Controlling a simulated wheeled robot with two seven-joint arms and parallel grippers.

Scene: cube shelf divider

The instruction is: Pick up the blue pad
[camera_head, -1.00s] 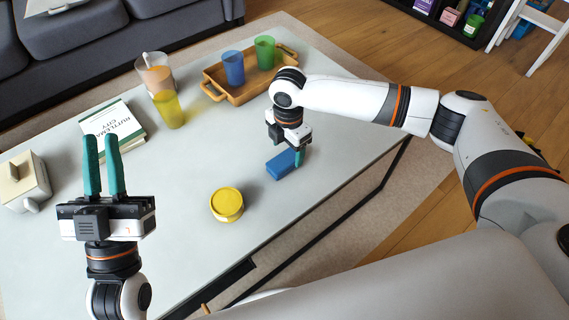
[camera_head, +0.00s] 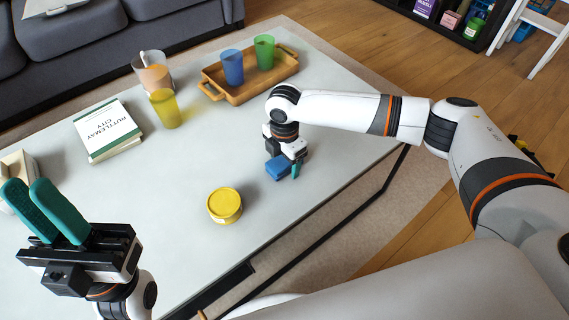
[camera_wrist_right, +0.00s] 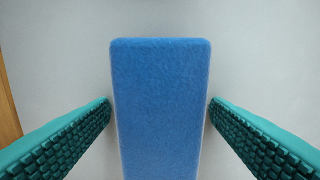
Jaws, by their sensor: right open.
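The blue pad (camera_head: 277,168) lies on the light grey table near its right edge, partly hidden by my right gripper (camera_head: 285,171) in the head view. In the right wrist view the blue pad (camera_wrist_right: 160,110) stretches lengthwise between the two teal ridged fingers of my right gripper (camera_wrist_right: 160,101). A narrow gap shows on each side, so the fingers are open around it and do not grip it. My left gripper (camera_head: 28,186) is open and empty at the lower left, its teal fingers slightly apart and pointing up and left.
A yellow tin (camera_head: 224,206) stands left of and nearer than the pad. A book (camera_head: 108,130), a yellow cup (camera_head: 164,108), a pitcher (camera_head: 151,70) and a wooden tray (camera_head: 236,93) with blue and green cups are further back. The middle of the table (camera_head: 190,165) is clear.

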